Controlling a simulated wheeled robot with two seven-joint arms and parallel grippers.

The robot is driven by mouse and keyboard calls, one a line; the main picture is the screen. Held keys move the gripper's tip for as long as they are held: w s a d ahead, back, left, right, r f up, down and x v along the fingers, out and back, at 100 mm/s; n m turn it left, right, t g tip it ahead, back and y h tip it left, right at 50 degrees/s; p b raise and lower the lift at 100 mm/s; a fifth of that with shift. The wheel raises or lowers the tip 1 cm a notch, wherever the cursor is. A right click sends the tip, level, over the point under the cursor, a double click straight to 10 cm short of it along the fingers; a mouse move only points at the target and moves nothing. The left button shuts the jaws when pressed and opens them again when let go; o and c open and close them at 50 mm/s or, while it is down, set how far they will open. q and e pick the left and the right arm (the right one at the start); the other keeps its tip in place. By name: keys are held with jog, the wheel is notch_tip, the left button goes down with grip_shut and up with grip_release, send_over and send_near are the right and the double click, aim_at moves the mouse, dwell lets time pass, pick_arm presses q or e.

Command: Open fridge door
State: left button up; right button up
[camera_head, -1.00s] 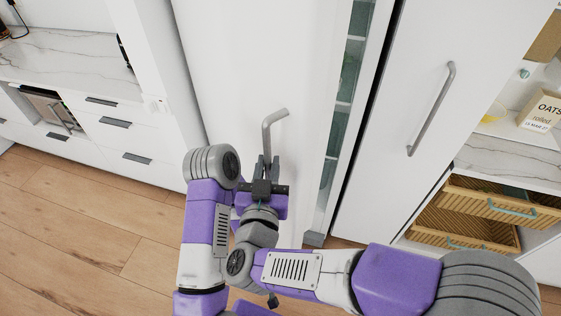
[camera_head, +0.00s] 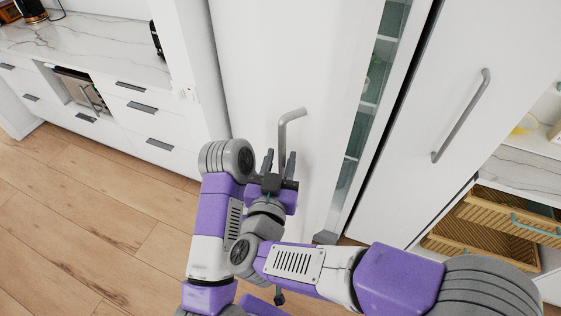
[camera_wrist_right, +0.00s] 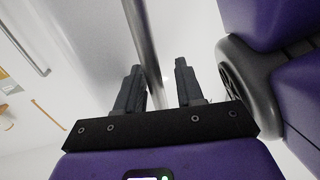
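The white fridge door (camera_head: 250,70) stands ajar, with shelves (camera_head: 368,100) showing past its right edge. Its grey bar handle (camera_head: 284,135) bends at the top. My right gripper (camera_head: 280,162) is at the handle's lower part with its two dark fingers spread. In the right wrist view, the handle (camera_wrist_right: 143,40) runs down between the open fingers of the right gripper (camera_wrist_right: 160,82), with gaps on both sides, so it is not clamped. Part of the handle's lower end is hidden by the gripper. My left gripper is not in view.
White cabinets with a marble counter (camera_head: 85,45) line the left. The wooden floor (camera_head: 95,220) at left is clear.

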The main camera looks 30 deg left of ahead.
jog(key=v, duration=0.7)
jog(key=shift+s+d, duration=0.15)
jog(key=shift+s, duration=0.15)
